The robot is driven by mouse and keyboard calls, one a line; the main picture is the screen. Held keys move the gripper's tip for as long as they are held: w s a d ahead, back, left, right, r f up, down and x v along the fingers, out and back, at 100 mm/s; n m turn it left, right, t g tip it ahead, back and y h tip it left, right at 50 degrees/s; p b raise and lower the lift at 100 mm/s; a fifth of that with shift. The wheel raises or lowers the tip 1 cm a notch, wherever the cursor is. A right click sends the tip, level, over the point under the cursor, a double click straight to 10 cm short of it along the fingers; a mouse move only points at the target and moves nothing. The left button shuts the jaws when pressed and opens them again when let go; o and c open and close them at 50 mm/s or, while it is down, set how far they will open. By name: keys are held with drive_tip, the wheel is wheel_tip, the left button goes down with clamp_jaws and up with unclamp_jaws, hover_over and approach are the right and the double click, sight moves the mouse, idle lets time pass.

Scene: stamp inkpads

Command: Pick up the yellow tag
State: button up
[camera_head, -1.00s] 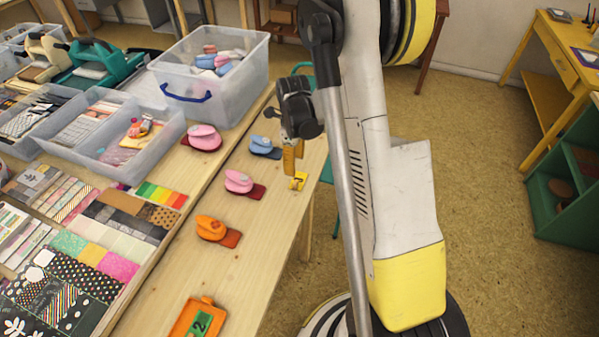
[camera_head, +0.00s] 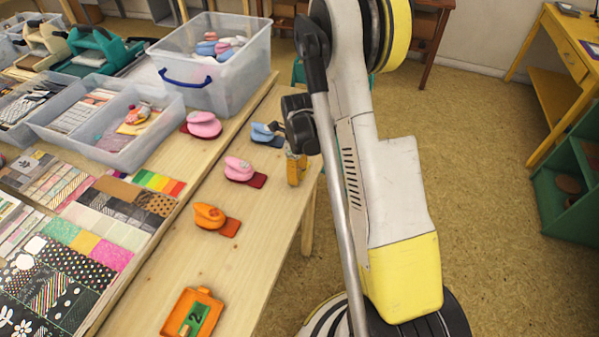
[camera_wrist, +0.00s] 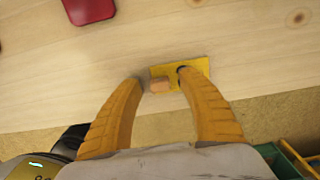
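The yellow tag (camera_wrist: 199,67) lies flat near the edge of the wooden table in the wrist view.
A pink stamp (camera_head: 239,168) on a red pad, a blue stamp (camera_head: 266,132) and an orange stamp (camera_head: 208,215) stand nearby. An orange tray (camera_head: 178,312) with a green card lies at the front. A clear bin (camera_head: 221,88) stands behind. The table's edge is close.

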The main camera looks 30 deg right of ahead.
drive_tip(key=c, duration=0.8)
drive_tip(key=shift+o, duration=0.3)
drive_tip(key=shift+c, duration=0.7)
drive_tip(key=shift+r, duration=0.15)
clamp_jaws()
